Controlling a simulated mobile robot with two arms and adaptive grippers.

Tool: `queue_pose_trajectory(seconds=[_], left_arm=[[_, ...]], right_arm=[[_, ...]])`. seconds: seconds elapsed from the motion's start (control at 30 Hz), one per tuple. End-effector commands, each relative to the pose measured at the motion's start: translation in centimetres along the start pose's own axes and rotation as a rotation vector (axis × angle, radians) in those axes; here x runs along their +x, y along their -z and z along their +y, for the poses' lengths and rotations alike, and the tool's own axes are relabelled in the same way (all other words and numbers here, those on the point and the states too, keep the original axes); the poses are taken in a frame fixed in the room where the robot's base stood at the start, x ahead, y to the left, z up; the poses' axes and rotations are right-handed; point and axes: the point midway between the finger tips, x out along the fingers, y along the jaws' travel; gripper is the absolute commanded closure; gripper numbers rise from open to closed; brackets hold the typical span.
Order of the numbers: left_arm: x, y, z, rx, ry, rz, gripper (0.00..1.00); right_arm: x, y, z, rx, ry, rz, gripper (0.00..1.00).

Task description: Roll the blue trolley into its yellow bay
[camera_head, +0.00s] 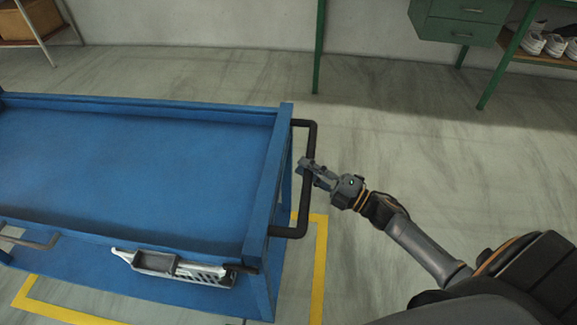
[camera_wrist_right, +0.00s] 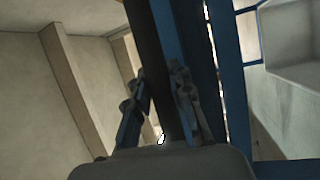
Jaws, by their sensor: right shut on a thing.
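The blue trolley (camera_head: 130,175) fills the left of the head view, its top tray empty in the part that shows. A black push handle (camera_head: 311,150) stands off its right end. My right gripper (camera_head: 308,169) is shut on the handle's bar, about midway along it. In the right wrist view the dark bar (camera_wrist_right: 160,75) runs between the fingers of the right gripper (camera_wrist_right: 163,95). The yellow bay outline (camera_head: 320,265) shows on the floor around the near right part of the trolley; its far side is hidden. My left gripper is out of view.
A grey and white tool-like object (camera_head: 175,267) is at the trolley's near side. A green workbench with drawers (camera_head: 460,22) and a shelf of white shoes (camera_head: 545,43) stand at the back right. A wooden box (camera_head: 30,20) is at the back left. The floor right of the trolley is clear.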

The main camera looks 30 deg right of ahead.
Motion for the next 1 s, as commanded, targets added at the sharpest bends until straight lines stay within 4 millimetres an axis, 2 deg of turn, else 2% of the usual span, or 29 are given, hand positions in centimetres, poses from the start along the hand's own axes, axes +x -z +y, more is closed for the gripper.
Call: queue_pose_trajectory(seconds=[0.03,0.2,0.4,0.6,1.0], left_arm=[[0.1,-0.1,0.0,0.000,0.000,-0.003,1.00],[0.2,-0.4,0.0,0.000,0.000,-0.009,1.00],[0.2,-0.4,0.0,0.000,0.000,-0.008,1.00],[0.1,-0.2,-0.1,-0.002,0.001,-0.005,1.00],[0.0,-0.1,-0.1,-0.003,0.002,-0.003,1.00]], right_arm=[[-1.2,-0.4,-0.1,0.002,0.008,-0.004,1.00],[-4.1,-1.6,0.6,0.002,0.008,-0.003,1.00],[-6.5,-2.6,1.1,0.002,0.005,-0.003,1.00],[-7.6,-3.1,1.4,0.003,0.004,-0.001,1.00],[-7.8,-3.1,1.5,0.003,0.003,0.000,1.00]])
